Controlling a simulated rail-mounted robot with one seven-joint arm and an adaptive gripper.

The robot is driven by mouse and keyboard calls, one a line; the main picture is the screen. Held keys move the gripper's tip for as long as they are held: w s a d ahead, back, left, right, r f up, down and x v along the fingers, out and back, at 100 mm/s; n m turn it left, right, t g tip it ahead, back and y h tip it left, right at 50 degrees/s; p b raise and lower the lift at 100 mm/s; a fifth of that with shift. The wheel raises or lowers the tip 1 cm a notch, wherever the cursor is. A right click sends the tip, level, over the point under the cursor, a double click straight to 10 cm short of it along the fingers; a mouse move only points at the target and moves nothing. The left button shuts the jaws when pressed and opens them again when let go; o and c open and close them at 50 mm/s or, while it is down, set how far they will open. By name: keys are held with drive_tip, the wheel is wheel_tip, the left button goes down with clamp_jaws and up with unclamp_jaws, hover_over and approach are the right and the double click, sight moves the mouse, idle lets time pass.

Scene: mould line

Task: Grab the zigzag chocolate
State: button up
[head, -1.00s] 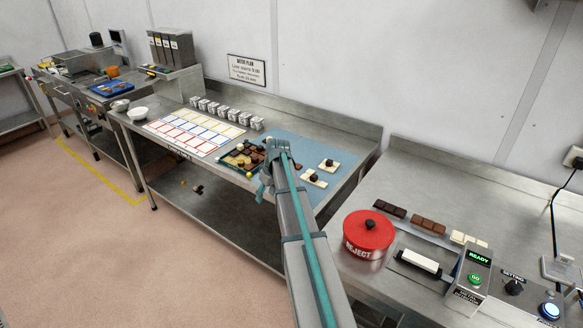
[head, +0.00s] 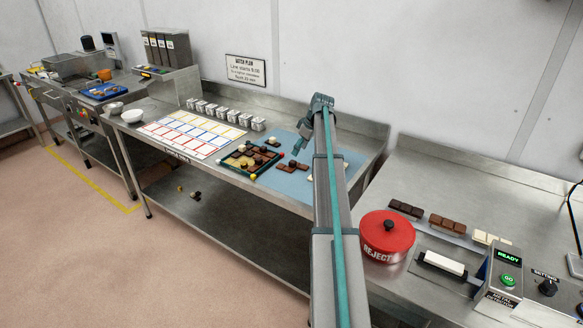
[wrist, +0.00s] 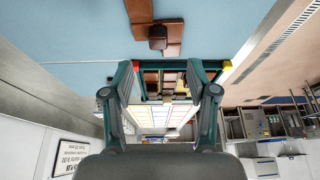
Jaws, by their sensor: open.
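I cannot make out a zigzag marking on any chocolate. On the blue mat (head: 322,162), a small dark chocolate sits on staggered brown pieces (head: 292,167). In the wrist view the brown pieces (wrist: 172,38) show at the top edge, partly cut off, with the dark chocolate (wrist: 157,37) on them. My gripper (head: 302,143) is above the mat, behind and above these pieces in the head view. In the wrist view my gripper (wrist: 163,78) has its two fingers wide apart with nothing held between them. A dark tray (wrist: 190,98) of chocolates shows beyond the fingers.
The chocolate tray (head: 228,165) stands left of the brown pieces. A card grid (head: 190,133) and several small white boxes (head: 216,110) lie farther left. A red REJECT pot (head: 387,237) stands on the right bench. My arm hides part of the mat.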

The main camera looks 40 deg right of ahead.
sight(293, 161)
drive_tip(key=shift+p+x, duration=1.6)
drive_tip(key=shift+x, duration=2.45)
drive_tip(key=shift+w+d, duration=0.1)
clamp_jaws()
